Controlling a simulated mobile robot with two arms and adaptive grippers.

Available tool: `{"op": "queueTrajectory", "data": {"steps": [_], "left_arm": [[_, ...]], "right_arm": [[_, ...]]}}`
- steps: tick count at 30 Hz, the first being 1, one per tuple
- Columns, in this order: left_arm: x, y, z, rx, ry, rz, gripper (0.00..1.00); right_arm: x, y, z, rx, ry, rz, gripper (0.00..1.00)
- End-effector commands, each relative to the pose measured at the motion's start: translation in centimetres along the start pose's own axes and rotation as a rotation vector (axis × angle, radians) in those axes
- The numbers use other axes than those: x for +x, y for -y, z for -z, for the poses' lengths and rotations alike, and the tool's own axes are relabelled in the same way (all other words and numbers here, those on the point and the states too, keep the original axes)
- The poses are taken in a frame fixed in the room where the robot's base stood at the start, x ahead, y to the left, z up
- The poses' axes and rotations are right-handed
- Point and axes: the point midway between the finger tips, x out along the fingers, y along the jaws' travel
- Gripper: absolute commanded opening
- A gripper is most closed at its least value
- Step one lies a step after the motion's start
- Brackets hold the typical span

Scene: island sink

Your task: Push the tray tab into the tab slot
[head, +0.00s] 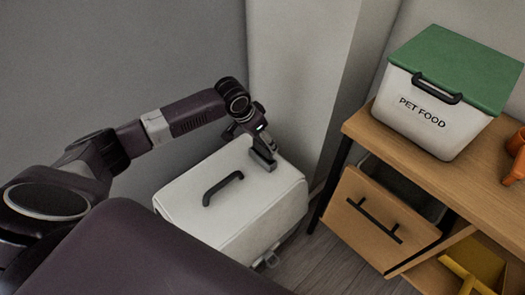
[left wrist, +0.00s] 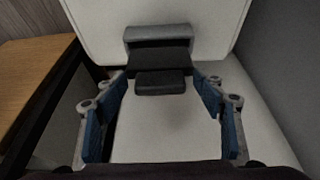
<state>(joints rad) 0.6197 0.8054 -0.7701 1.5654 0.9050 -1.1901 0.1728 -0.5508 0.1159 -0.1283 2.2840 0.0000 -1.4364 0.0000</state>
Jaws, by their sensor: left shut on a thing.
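A white lidded box (head: 235,205) with a black arched handle (head: 222,187) stands on the floor. My left gripper (head: 259,143) reaches its far right edge from above, at a grey and dark latch-like piece (head: 263,160). A rounded grey bar (left wrist: 158,33) lies just beyond, against the white panel. I cannot make out the tab slot or whether the tab is inside it. My right gripper is not in view.
A wooden shelf unit (head: 385,137) stands to the right, bearing a white PET FOOD bin (head: 435,115) with a green lid (head: 460,65). Its drawer front (head: 375,222) is tilted out near the box. A wall and pillar stand close behind the box.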

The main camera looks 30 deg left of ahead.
Motion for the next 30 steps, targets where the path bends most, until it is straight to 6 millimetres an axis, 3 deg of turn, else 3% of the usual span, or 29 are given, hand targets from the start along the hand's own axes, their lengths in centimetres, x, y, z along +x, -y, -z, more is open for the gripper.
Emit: {"op": "queueTrajectory", "data": {"steps": [15,27,28,30], "left_arm": [[4.6,0.0,-1.8,0.001,-0.001,0.001,0.47],[4.9,0.0,-2.0,0.000,-0.001,0.000,0.47],[4.9,0.0,-2.0,0.000,-0.002,0.000,0.66],[4.9,0.0,-2.0,0.000,-0.002,0.000,0.74]], "right_arm": [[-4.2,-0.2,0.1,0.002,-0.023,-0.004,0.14],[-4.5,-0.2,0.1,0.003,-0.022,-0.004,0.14],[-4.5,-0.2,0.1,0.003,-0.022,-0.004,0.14],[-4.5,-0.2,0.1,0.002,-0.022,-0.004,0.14]]}}
